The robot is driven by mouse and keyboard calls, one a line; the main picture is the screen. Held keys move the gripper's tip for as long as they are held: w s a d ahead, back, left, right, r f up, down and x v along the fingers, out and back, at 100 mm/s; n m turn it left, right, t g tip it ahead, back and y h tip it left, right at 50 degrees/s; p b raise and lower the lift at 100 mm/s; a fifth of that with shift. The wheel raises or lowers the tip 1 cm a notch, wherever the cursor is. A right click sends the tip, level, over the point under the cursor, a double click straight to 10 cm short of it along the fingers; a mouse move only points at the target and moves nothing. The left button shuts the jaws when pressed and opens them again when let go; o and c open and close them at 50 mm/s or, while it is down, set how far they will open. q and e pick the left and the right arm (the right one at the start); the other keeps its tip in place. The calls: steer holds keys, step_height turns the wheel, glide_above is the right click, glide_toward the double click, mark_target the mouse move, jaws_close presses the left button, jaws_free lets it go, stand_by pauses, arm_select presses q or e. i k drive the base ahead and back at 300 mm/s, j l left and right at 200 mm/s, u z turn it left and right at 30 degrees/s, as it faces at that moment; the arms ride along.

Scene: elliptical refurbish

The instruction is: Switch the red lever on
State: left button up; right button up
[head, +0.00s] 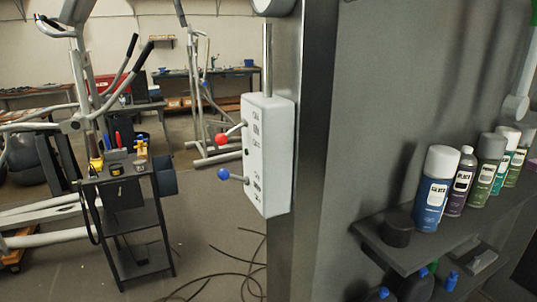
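The red lever (221,139) sticks out to the left from the upper part of a white switch box (268,165). Its shaft slopes slightly down from the box to the red ball knob. A blue lever (223,174) sticks out lower on the same box, its shaft rising slightly toward the knob. The box is fixed to a grey pillar or wall edge, with a metal pipe (267,60) running up from it. Small dark labels stand beside each lever, too small to read surely. Neither of my grippers is in view.
A grey wall (400,110) fills the right side, with a dark shelf (410,258) of several spray cans (436,190) jutting out. A black tool cart (135,225) stands at left beside exercise machines. Dark cables (235,275) lie on the floor below the box.

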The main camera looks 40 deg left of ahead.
mark_target(220, 139)
steer(key=u, duration=1.35)
